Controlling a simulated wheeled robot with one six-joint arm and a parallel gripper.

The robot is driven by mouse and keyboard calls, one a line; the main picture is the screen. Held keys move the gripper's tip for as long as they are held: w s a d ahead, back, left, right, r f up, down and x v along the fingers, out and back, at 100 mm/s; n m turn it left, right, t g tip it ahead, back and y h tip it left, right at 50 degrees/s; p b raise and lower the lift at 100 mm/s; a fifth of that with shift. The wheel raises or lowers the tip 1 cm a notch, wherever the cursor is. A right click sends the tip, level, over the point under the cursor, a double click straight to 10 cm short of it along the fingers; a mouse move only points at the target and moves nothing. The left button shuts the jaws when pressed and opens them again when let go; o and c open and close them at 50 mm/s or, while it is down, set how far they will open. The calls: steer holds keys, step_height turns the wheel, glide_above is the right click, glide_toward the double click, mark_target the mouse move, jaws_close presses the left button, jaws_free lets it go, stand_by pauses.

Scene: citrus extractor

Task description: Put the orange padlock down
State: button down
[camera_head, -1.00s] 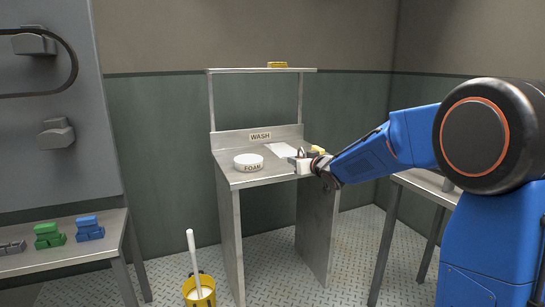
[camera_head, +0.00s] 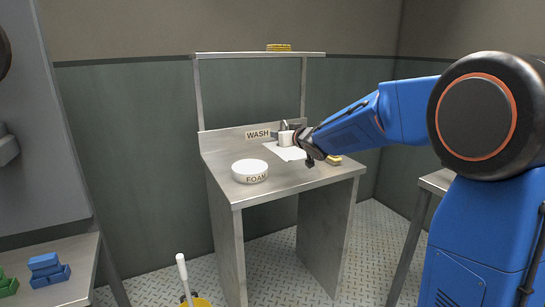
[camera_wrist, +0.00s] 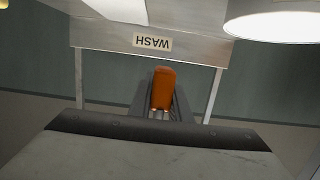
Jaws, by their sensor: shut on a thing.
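I cannot tell whether the padlock touches the table.
A white FOAM dish (camera_head: 250,171) stands at the table's left front. A yellow item (camera_head: 333,159) lies at the right, partly behind my arm. A shelf bar (camera_head: 230,55) runs above, with a yellow item (camera_head: 279,47) on it. The table's front is clear.

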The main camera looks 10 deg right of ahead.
mark_target(278, 166)
steer(key=shift+w+a+f, duration=0.1)
steer(key=shift+w+f, duration=0.05)
steer(key=shift+f, duration=4.8)
steer(key=shift+f, duration=0.1)
steer(key=c, duration=1.6)
jaws_free()
steer(key=shift+c, duration=0.2)
